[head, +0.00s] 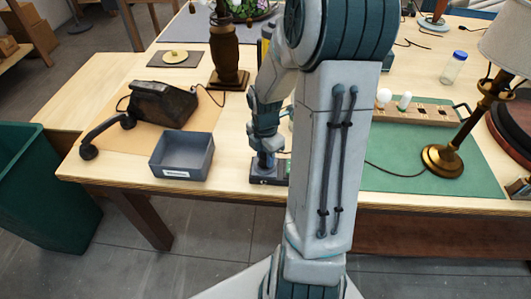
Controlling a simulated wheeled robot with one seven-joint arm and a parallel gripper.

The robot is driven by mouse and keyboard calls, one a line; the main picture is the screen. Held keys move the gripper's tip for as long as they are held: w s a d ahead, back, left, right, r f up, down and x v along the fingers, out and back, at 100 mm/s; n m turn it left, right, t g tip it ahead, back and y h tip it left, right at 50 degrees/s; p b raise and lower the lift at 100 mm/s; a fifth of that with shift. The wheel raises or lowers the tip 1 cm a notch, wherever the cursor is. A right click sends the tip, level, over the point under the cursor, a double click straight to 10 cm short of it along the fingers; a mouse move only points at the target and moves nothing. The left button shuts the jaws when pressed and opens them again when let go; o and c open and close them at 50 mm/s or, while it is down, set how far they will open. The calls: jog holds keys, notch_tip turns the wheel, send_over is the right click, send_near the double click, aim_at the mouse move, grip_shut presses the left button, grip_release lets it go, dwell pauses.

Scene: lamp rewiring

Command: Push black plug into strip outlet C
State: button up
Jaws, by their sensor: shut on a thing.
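My gripper (266,152) points straight down near the front edge of the table, left of my forearm. It is shut on a small dark thing at its fingertips, which fits the black plug; the fingers mostly hide it. Right under the fingertips lies the dark power strip (257,181), with its right part hidden behind my arm. The outlets are too small and too covered to tell which one is C, or whether the plug is in a socket or just above it.
A grey bin (181,173) and a black telephone (162,104) with its handset off stand to the left. A brass lamp (442,158) stands on a green mat (400,183) to the right, with a thin black cord running towards my arm. A brown lamp base (228,75) stands behind.

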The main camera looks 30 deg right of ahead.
dwell(0.6)
jog(key=shift+f, duration=0.5)
dwell(0.4)
jog(key=o, duration=1)
jog(key=shift+o, duration=0.2)
jog(key=shift+r, duration=0.1)
notch_tip(320, 180, up, 7)
jog(key=p, duration=0.7)
